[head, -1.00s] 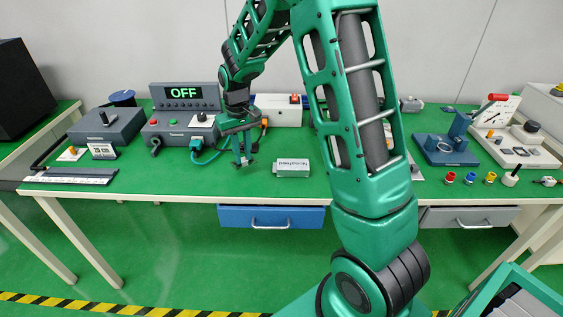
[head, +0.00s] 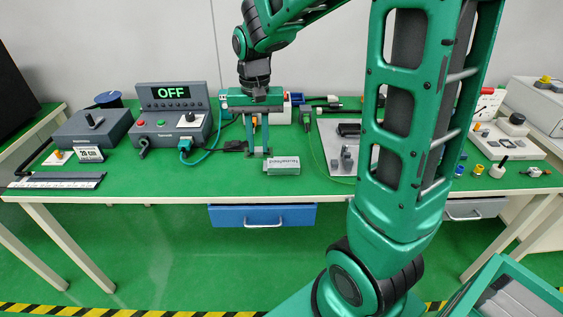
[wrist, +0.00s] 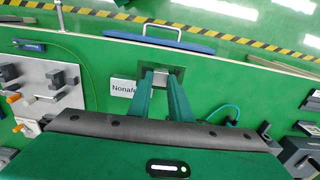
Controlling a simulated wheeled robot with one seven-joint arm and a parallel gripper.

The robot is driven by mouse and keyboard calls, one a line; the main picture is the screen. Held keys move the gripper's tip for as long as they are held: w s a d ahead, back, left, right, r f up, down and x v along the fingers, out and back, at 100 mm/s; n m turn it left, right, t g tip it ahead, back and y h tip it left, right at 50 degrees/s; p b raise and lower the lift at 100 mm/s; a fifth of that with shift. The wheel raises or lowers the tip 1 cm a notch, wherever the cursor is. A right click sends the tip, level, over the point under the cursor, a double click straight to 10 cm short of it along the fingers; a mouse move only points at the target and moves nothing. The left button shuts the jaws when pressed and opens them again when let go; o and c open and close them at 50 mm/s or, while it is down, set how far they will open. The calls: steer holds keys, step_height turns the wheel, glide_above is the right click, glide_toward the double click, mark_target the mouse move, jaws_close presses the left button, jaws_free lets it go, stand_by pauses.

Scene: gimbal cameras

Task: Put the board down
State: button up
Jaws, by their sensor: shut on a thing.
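My gripper (head: 258,153) points down over the green table, just left of a small pale box with lettering (head: 288,167). In the wrist view my gripper (wrist: 161,76) has its two green fingers shut on a small dark grey flat piece (wrist: 175,72), which I take to be the board. The fingers hide part of it, and I cannot tell whether it touches the table. The lettered box shows beside the fingertips in the wrist view (wrist: 123,87).
A control box with an OFF display (head: 170,95) stands to the left, with a teal cable (head: 205,155) running near my gripper. A grey plate with parts (head: 335,140) lies to the right. The table's front edge is close. A blue drawer (head: 262,216) is below.

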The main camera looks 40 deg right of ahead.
steer(key=shift+s+d, duration=0.15)
steer(key=shift+d, duration=0.1)
glide_above(282, 161)
step_height(282, 161, down, 7)
steer(key=shift+a+r, duration=0.1)
steer(key=shift+f, duration=1.95)
steer(key=shift+f, duration=0.15)
steer(key=o, duration=0.9)
